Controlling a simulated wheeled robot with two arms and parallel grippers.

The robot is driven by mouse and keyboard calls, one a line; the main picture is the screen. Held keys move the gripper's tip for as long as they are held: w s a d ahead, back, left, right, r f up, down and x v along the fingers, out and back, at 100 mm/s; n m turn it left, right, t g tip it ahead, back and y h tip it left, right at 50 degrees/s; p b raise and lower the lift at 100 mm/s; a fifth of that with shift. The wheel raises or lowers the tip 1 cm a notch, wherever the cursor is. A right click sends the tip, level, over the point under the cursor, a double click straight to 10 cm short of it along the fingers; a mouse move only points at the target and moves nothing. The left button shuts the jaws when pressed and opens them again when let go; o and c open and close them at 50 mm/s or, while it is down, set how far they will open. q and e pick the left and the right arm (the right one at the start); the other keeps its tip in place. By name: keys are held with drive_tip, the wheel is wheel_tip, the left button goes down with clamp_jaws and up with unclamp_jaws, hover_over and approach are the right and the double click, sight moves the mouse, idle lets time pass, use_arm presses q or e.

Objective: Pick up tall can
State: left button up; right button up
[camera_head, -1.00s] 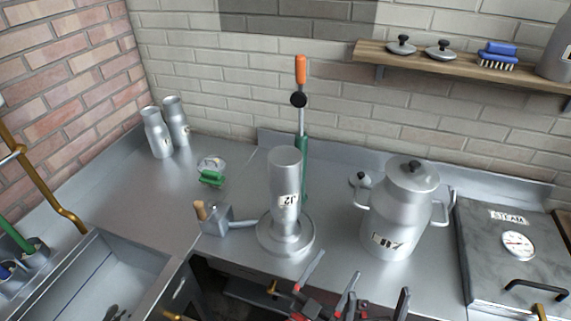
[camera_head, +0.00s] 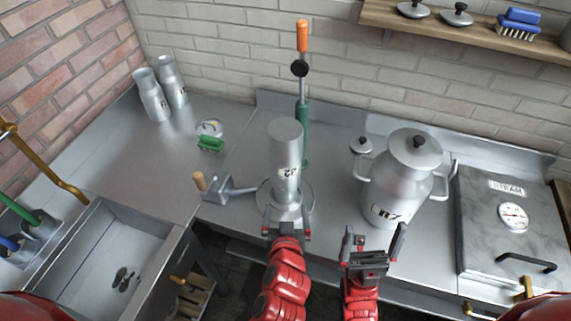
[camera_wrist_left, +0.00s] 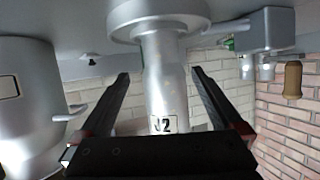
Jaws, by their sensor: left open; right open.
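The tall can (camera_head: 285,152) is a grey metal can with a "J2" label. It stands upside down, wide end up and neck down, on a round metal base (camera_head: 264,197) on the counter. My left gripper (camera_head: 287,230) is open, low at the near side of the can. In the left wrist view, its fingers (camera_wrist_left: 162,85) appear on either side of the can (camera_wrist_left: 165,75); I see gaps between fingers and can, and cannot tell how far they reach around it. My right gripper (camera_head: 375,240) is open and empty, in front of the large "B7" churn (camera_head: 400,180).
A small metal box with a wooden knob (camera_head: 222,187) sits left of the base. A green-handled lever with orange grip (camera_head: 303,100) stands behind the can.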

sight(285, 195)
use_arm(q)
drive_tip(key=p+x, duration=0.2)
drive_tip(key=x, duration=0.4)
drive_tip(key=shift+r, duration=0.1)
drive_tip(key=shift+w+p, duration=0.25)
drive_tip(key=shift+p, duration=0.1)
drive_tip(key=p+x, duration=0.2)
drive_tip(key=x, duration=0.1)
drive_tip(key=shift+w+a+f, duration=0.15)
drive_tip(key=shift+w+f, duration=0.1)
drive_tip(key=shift+w, duration=0.1)
drive_tip(key=shift+w+f, duration=0.25)
drive_tip(key=shift+w, duration=0.15)
drive_tip(key=c, duration=1.5)
drive_tip(key=shift+r, duration=0.15)
